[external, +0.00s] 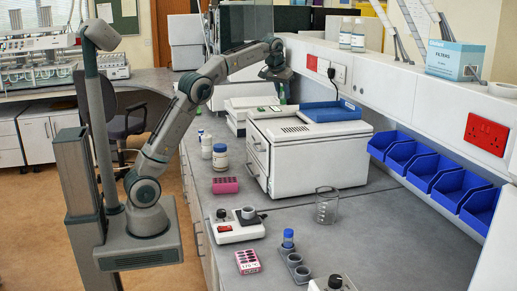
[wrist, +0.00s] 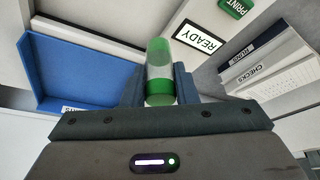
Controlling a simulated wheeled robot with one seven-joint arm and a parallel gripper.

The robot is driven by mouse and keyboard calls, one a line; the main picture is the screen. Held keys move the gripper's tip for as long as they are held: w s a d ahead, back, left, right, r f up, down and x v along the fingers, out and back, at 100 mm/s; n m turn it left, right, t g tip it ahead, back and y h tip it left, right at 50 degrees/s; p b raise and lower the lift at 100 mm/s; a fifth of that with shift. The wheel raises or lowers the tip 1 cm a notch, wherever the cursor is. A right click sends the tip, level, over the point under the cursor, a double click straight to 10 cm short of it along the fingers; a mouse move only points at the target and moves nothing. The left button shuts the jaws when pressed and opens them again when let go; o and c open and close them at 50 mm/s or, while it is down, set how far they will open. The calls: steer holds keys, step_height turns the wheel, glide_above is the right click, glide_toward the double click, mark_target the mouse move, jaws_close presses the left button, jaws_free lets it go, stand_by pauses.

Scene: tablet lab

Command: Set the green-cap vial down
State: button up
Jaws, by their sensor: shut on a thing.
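The green-cap vial (wrist: 160,72) is held between my gripper's two fingers in the wrist view. It has a clear, pale body with green at both visible ends. My gripper (wrist: 158,90) is shut on it. In the external view my gripper (external: 280,92) hangs at the far side of the white instrument, fingers downward, over the far part of the bench. In the wrist view a white READY plate (wrist: 198,37) and a green PRINT button (wrist: 232,8) lie beyond the vial.
A blue tray (wrist: 75,65) is left of the vial; labelled trays RUNS and CHECKS (wrist: 280,75) are at right. The white instrument (external: 310,158) stands mid-bench with a blue tray (external: 335,111) on top. A blue-cap vial (external: 288,238) stands in a grey holder. Front bench has clear areas.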

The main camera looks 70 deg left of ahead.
steer(key=s+a+n, duration=0.1)
steer(key=s+a, duration=0.4)
steer(key=a, duration=0.3)
steer(key=s+a+n+g+y, duration=0.1)
steer(key=s+a+n, duration=0.1)
steer(key=s+a, duration=0.45)
steer(key=s+a+n, duration=0.1)
steer(key=s+a, duration=0.3)
steer(key=a, duration=0.6)
step_height(320, 180, down, 30)
steer(key=shift+w+a+r, duration=0.1)
steer(key=shift+a, duration=0.05)
steer(key=o, duration=0.6)
steer(key=shift+f, duration=0.2)
steer(key=shift+c, duration=0.2)
steer(key=o, duration=0.4)
